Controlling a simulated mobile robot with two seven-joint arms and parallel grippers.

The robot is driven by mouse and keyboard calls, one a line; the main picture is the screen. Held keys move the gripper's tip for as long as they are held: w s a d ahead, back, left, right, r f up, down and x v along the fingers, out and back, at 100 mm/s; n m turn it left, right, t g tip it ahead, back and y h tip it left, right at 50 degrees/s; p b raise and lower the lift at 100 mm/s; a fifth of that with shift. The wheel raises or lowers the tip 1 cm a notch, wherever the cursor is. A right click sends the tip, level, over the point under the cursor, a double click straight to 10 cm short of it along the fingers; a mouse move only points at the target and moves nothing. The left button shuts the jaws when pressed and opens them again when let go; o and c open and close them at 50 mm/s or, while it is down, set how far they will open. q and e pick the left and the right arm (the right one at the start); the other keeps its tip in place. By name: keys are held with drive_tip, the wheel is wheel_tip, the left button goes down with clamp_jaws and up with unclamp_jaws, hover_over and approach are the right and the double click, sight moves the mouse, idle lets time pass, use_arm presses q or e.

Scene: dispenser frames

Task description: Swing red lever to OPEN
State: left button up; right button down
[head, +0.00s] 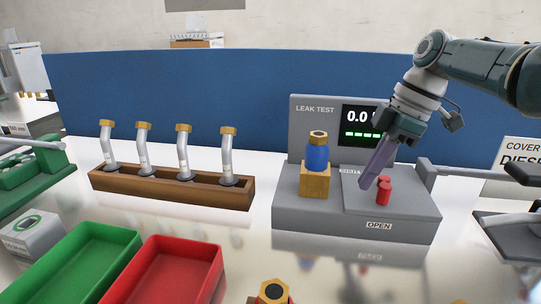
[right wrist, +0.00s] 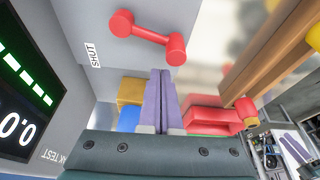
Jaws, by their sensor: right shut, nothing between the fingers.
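The red lever (head: 384,190) stands on the grey leak test unit (head: 325,222), behind the OPEN label (head: 379,225). In the right wrist view the lever (right wrist: 149,35) is a red bar with a round knob at each end. A SHUT label (right wrist: 92,55) lies to its left there; in the head view that label is mostly hidden. My right gripper (head: 365,184) has purple fingers, shut and empty, pointing down beside the lever. In the wrist view its fingertips (right wrist: 160,71) sit just below the lever's right knob; contact cannot be told. My left gripper is not in view.
A wooden rack (head: 170,187) holds several bent tubes. Green (head: 85,255) and red (head: 170,270) trays sit front left. A grey bar (head: 470,172) reaches in from the right.

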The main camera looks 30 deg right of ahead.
drive_tip(key=shift+w+a+r+p, duration=0.75)
drive_tip(key=shift+w+a+p, duration=0.05)
drive_tip(key=shift+w+a, duration=0.1)
drive_tip(key=v, duration=0.8)
drive_tip(key=shift+s+d+r+p, duration=0.15)
drive_tip(key=shift+s+r+p, duration=0.1)
drive_tip(key=shift+s+p, duration=0.1)
